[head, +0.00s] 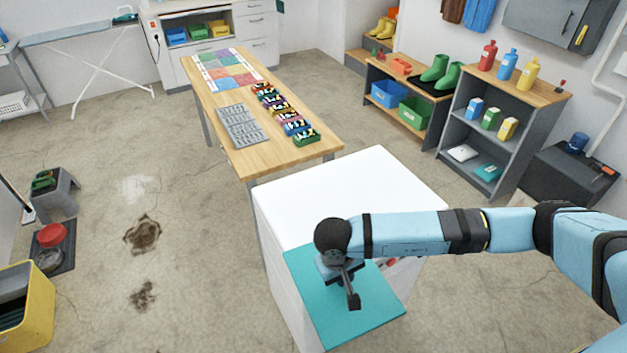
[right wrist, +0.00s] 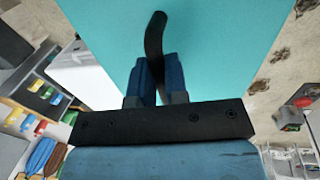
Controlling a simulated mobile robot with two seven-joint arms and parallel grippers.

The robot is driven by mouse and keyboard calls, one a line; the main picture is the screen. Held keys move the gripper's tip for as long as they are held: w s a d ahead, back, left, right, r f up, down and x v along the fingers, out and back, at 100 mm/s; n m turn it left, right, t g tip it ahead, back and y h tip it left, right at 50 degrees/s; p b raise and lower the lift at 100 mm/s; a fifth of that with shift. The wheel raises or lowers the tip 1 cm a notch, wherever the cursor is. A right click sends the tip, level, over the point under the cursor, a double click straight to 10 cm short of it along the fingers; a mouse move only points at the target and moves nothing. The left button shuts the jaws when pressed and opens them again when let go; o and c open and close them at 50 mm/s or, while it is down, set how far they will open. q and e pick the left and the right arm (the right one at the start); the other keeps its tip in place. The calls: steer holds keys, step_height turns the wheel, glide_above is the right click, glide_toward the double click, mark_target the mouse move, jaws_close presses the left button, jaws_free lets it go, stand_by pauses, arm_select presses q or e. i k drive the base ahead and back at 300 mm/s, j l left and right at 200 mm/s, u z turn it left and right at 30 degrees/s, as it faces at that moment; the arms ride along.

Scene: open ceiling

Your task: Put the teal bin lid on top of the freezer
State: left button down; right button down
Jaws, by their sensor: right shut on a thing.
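The teal bin lid (head: 332,312) is a flat square panel at the near edge of the white freezer (head: 350,180). In the head view it overlaps the near part of the freezer top and reaches past its front; I cannot tell whether it touches the top. My right gripper (head: 350,285) is over the lid, shut on its dark handle. In the right wrist view the fingers (right wrist: 155,85) close on the black curved handle (right wrist: 154,40), with the teal lid (right wrist: 215,45) filling the upper middle. My left gripper is in neither view.
A wooden table (head: 245,150) with a grey tray (head: 240,127) and several colourful items stands behind the freezer. A grey shelf (head: 480,150) with bottles is at the right. A yellow bin (head: 38,290) is at the lower left. Bare floor lies left of the freezer.

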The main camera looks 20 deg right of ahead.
mark_target(354, 202)
steer(key=i+l+u, duration=0.1)
steer(key=l+u, duration=0.5)
steer(key=l, duration=0.5)
steer(key=i+l, duration=0.15)
steer(key=l, duration=0.9)
steer(key=i, duration=0.05)
